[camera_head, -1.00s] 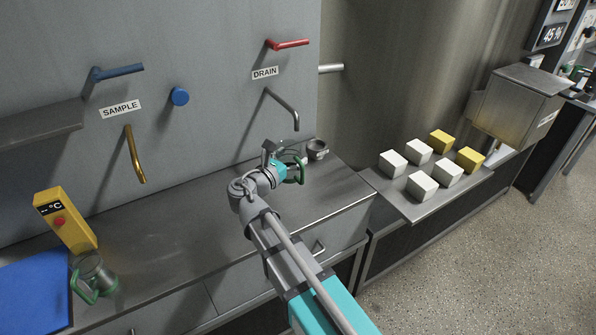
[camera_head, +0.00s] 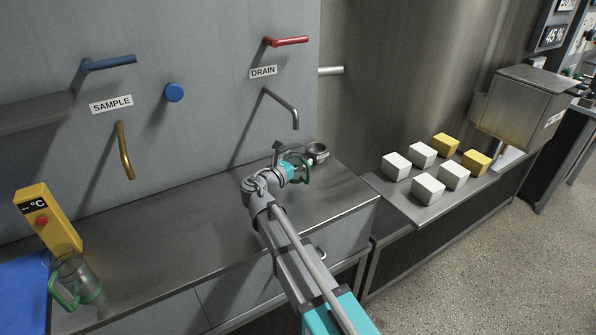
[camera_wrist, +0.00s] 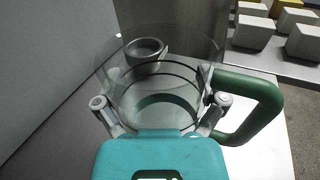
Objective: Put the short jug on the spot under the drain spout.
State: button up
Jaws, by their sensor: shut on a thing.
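My gripper (camera_head: 290,170) is shut on a clear jug with a green handle (camera_head: 306,173), which I take to be the short jug. In the wrist view, the fingers of my gripper (camera_wrist: 160,108) lie on both sides of the clear jug (camera_wrist: 165,85), its handle to the right. The grey drain spout (camera_head: 294,118) hangs from the wall below the DRAIN label (camera_head: 263,71). The jug is below and slightly right of the spout's tip in the head view. I cannot tell whether its base touches the counter.
A small grey round cup (camera_head: 317,152) stands just beyond the jug. Another clear jug with a green handle (camera_head: 78,282) stands by the yellow thermometer box (camera_head: 47,220). White and yellow blocks (camera_head: 428,189) sit on the right shelf. The middle of the counter (camera_head: 180,235) is clear.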

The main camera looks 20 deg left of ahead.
jog(key=shift+w+a+f+b, duration=0.1)
jog(key=shift+w+f+b, duration=0.35)
jog(key=shift+f+b, duration=1.55)
jog(key=shift+b, duration=0.05)
jog(key=shift+f, duration=0.15)
jog(key=o, duration=1)
jog(key=shift+c, duration=0.2)
jog(key=shift+s, duration=0.1)
jog(key=shift+r, duration=0.2)
jog(key=shift+s, duration=0.15)
jog(key=v, duration=1.1)
jog(key=shift+s+a, duration=0.1)
jog(key=shift+s, duration=0.2)
